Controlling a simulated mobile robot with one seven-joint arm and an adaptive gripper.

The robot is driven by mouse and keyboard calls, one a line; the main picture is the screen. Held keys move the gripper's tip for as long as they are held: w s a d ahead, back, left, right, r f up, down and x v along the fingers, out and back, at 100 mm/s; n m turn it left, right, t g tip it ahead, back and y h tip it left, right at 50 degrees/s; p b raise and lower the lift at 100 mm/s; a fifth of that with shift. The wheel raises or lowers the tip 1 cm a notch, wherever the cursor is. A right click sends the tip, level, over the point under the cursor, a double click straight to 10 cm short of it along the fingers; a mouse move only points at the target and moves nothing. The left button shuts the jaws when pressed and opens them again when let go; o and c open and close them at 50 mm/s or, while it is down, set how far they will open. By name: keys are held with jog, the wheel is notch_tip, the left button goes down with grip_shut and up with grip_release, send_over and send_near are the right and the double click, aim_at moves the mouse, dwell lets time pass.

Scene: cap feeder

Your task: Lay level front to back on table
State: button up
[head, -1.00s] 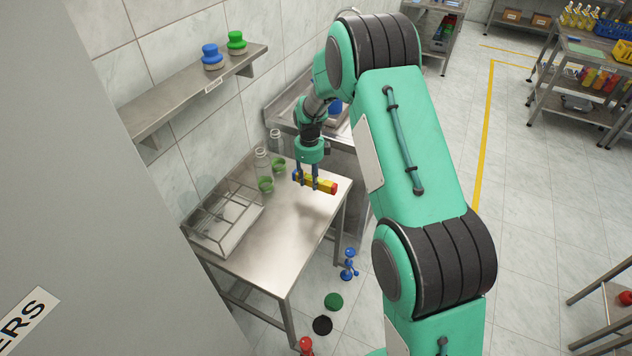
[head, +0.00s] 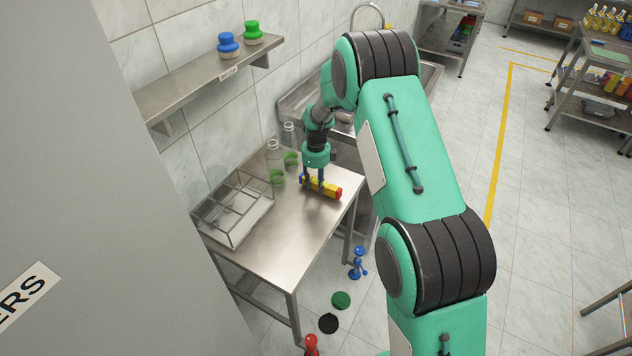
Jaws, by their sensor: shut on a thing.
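The level lies roughly horizontal, slanting down to the right in the head view. It is at or very near the tabletop; I cannot tell whether it touches.
A wire-framed tray (head: 235,205) stands on the table's left. Clear bottles (head: 274,155) and green cups (head: 277,178) stand at the back, close to my gripper. The table's front is clear. A blue object (head: 357,262) and lids (head: 341,300) lie on the floor.

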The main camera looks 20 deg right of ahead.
jog(key=shift+f, duration=0.7)
dwell(0.5)
jog(key=o, duration=1.3)
jog(key=shift+o, duration=0.2)
jog(key=shift+r, duration=0.1)
jog(key=shift+r, duration=5.9)
